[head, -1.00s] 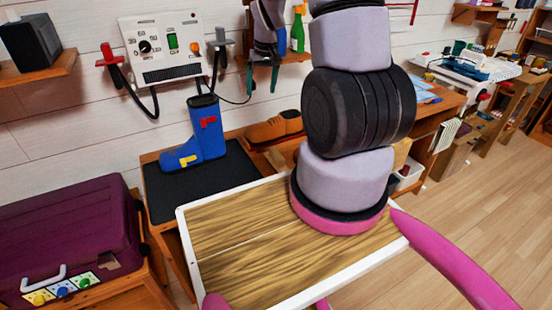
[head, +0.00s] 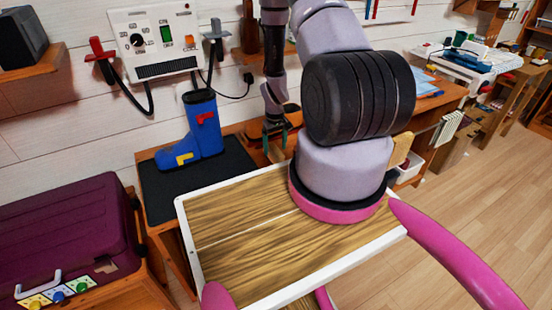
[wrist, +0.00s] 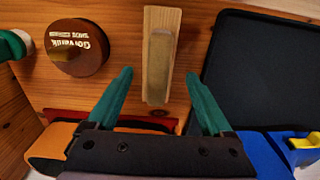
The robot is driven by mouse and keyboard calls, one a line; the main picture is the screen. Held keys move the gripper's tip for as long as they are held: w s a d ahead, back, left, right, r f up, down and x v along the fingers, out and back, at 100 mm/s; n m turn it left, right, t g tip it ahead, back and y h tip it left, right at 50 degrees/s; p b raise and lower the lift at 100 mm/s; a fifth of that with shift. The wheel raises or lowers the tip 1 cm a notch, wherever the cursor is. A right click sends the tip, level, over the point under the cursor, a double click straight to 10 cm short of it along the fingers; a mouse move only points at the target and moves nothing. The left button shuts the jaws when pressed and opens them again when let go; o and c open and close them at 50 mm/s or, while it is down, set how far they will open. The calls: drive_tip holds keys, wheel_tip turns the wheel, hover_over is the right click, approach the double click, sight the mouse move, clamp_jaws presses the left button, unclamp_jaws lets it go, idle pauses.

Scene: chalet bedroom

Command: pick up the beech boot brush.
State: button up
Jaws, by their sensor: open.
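A pale wooden piece that looks like the beech boot brush (wrist: 158,50) lies on the wooden bench top in the wrist view. It is long and narrow, with a rounded raised part along its middle. My gripper (wrist: 158,85) is open, its two green fingers to either side of the brush's near end, with nothing held. How far above the brush they are is hard to tell. In the head view my gripper (head: 277,132) is low over the bench, right of the blue boot (head: 200,125). The brush cannot be made out there.
A round brown tin (wrist: 77,46) lies left of the brush and a black mat (wrist: 262,75) lies to its right. An orange-brown boot (wrist: 52,142) and a red object (wrist: 150,126) are close below the gripper. A control panel (head: 162,40) hangs on the wall.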

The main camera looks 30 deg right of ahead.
drive_tip(key=shift+d+f, duration=0.15)
drive_tip(key=shift+f, duration=2.55)
clamp_jaws()
